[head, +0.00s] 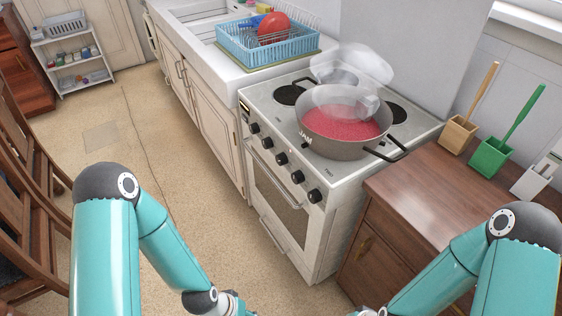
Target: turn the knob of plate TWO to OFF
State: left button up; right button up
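The white stove (262,108) stands right of centre in the head view. A row of several black knobs runs along its front, with the nearest knob (314,196) at the right end. A small label, apparently "TWO" (328,173), is on the top near the front right corner. I cannot tell which knob belongs to plate TWO, and the knob settings are too small to read. A pot marked JAM (315,142) with red contents covers the plate under it. Both my arms reach down to the bottom edge; their gripper fingers are cut off, below and in front of the stove.
A brown wooden cabinet (420,190) adjoins the stove's right side. A blue dish rack (267,45) stands behind left. Chairs line the left edge. The floor before the stove is clear.

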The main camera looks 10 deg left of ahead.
aim_at(282, 159)
jog(key=u, duration=2)
jog(key=i, duration=0.1)
jog(key=z, duration=3.15)
jog(key=k, duration=1.1)
jog(key=u, duration=1.65)
jog(key=i, duration=1)
jog(key=u, duration=0.05)
